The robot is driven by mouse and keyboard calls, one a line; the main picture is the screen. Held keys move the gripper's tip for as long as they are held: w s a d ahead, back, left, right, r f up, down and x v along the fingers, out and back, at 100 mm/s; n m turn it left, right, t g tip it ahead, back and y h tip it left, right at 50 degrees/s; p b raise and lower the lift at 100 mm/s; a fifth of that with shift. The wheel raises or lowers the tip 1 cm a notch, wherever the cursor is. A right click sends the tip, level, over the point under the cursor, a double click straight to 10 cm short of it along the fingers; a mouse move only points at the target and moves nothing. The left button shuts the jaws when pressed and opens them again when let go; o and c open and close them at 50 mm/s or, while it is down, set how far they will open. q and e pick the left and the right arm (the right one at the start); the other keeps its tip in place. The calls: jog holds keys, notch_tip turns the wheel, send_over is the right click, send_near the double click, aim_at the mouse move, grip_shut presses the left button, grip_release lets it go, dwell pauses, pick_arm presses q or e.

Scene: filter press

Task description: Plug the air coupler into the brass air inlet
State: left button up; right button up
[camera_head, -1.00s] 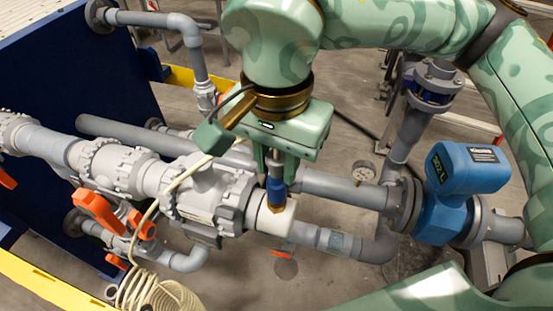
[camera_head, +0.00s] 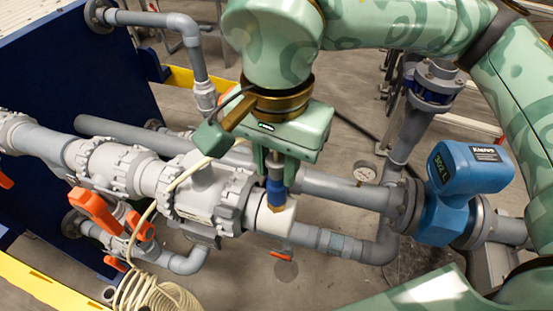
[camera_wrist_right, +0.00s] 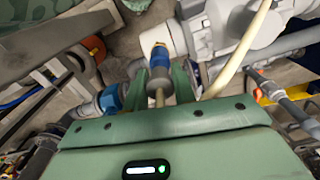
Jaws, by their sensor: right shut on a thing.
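My right gripper (camera_head: 275,172) points down over the white pipe end (camera_head: 276,222) and is shut on the air coupler (camera_head: 276,192), which has a blue sleeve and a metal upper part. In the right wrist view the coupler (camera_wrist_right: 160,62) sits between the fingers (camera_wrist_right: 160,82). The brass air inlet (camera_head: 277,208) shows as a small brass band between the blue sleeve and the white end; it also shows in the wrist view (camera_wrist_right: 158,46). The coupler is lined up with the inlet and appears to touch it. I cannot tell whether it is fully seated. My left gripper is out of view.
A cream air hose (camera_head: 150,215) runs from a coil (camera_head: 158,292) at the bottom up towards my right gripper. Grey pipes, a white valve with an orange handle (camera_head: 95,210) and a blue flow meter (camera_head: 445,210) surround the spot. A pressure gauge (camera_head: 365,172) is to the right.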

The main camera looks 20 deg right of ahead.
jog(key=shift+f, duration=0.1)
jog(key=o, duration=1)
jog(key=shift+r, duration=0.5)
notch_tip(320, 180, up, 15)
jog(key=shift+r+b, duration=0.2)
jog(key=shift+b, duration=0.2)
